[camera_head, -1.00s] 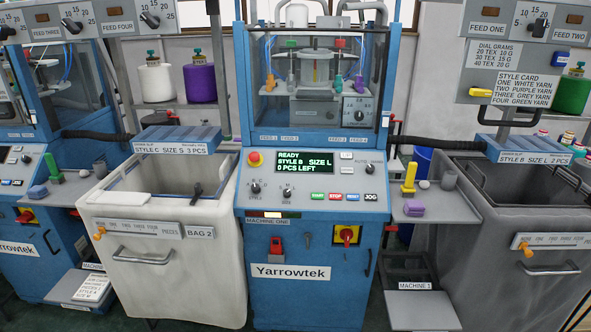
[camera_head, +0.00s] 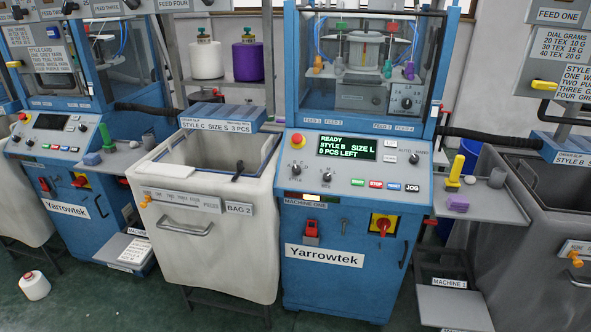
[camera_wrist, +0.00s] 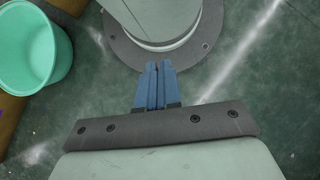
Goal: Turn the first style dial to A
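The middle blue machine, labelled Machine One, has a sloped control panel (camera_head: 340,187) in the head view. Its green screen (camera_head: 347,148) reads READY, STYLE B, SIZE L, 0 PCS LEFT. Two small black dials sit below the red stop knob: a left one (camera_head: 296,169), and a right one just beside it. Their labels and pointer positions are too small to read. My gripper (camera_wrist: 158,65) shows only in the wrist view, its blue fingers together and empty. It points at the green floor, away from any dial.
A cream bin (camera_head: 210,235) stands left of the machine and a grey bin (camera_head: 545,215) right. A side shelf (camera_head: 495,203) holds a yellow-handled item and a purple block. A mint bucket (camera_wrist: 30,45) shows in the wrist view.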

